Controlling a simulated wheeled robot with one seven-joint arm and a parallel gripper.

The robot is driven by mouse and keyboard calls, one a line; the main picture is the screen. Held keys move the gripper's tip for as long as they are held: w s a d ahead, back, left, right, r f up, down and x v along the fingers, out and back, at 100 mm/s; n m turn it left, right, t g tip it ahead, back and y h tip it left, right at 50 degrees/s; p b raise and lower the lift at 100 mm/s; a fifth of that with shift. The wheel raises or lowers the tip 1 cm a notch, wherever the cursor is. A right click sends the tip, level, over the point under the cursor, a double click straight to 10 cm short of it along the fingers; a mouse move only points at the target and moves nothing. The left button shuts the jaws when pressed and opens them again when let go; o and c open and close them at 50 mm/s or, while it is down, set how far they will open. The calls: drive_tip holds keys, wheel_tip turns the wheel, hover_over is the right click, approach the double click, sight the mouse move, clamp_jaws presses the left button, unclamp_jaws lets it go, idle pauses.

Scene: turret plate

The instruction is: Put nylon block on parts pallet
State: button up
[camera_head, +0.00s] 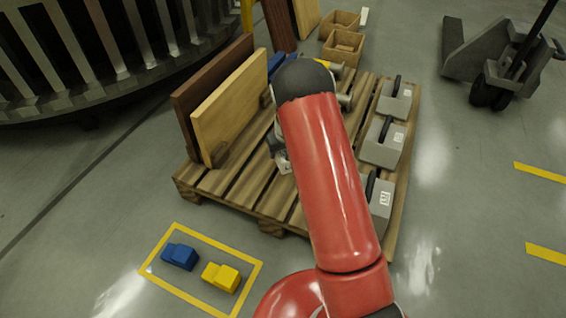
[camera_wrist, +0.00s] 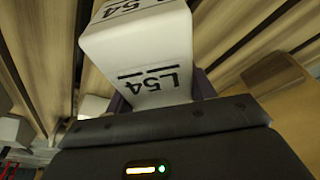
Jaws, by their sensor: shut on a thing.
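The nylon block (camera_wrist: 150,50) is white with black "L54" markings and fills the top middle of the wrist view. My gripper (camera_wrist: 162,92) is shut on it, with a dark finger on each side. In the head view my red arm reaches over the wooden parts pallet (camera_head: 236,190), and the gripper (camera_head: 279,148) is mostly hidden behind it. A small white part of the block shows there, above the pallet slats. Whether the block touches the slats I cannot tell.
A light board (camera_head: 232,108) and a brown board (camera_head: 200,92) stand upright on the pallet's left. Grey handled weights (camera_head: 380,147) line its right side. A blue piece (camera_head: 179,256) and a yellow piece (camera_head: 221,276) lie in a yellow floor outline. A pallet jack (camera_head: 492,70) stands right.

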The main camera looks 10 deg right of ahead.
drive_tip(key=shift+f+b, duration=0.4)
drive_tip(key=shift+f, duration=2.3)
drive_tip(key=shift+f, duration=0.15)
drive_tip(key=o, duration=1.4)
drive_tip(key=shift+c, duration=0.2)
